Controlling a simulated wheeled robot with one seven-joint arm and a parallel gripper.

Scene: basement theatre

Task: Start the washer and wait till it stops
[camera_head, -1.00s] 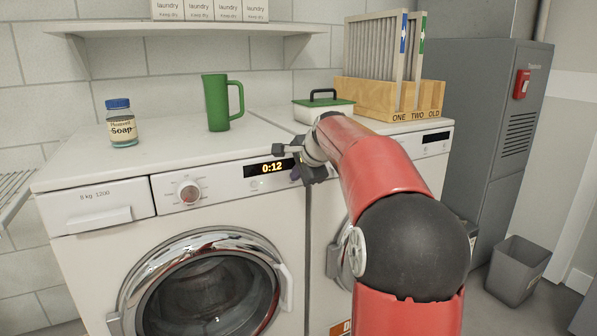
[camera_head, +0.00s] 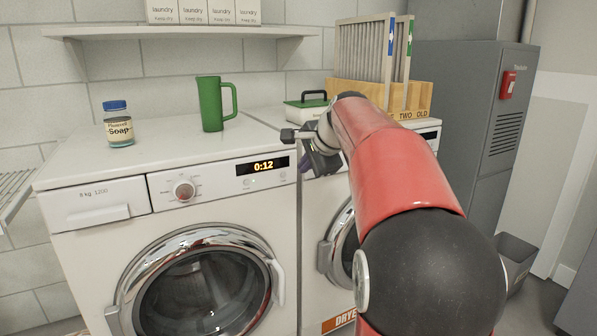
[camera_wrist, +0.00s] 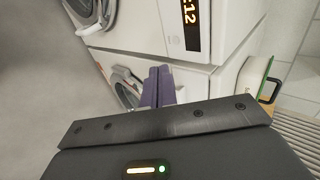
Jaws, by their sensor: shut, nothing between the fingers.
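The washer (camera_head: 130,237) is the white front-loading machine on the left. Its round door (camera_head: 205,290) is closed, with a chrome ring and dark glass. Its display (camera_head: 264,167) reads 0:12 in orange digits. A round dial (camera_head: 184,190) sits left of the display, and small buttons lie below the display. My gripper (camera_head: 322,163) is shut and empty. It is in front of the neighbouring dryer's top left, right of the washer's display and apart from the panel. Its purple fingers (camera_wrist: 157,86) show in the wrist view, with part of the display (camera_wrist: 190,12) above.
The dryer (camera_head: 312,205) stands right of the washer, partly hidden by my arm. A grey bin (camera_head: 515,255) stands at right.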

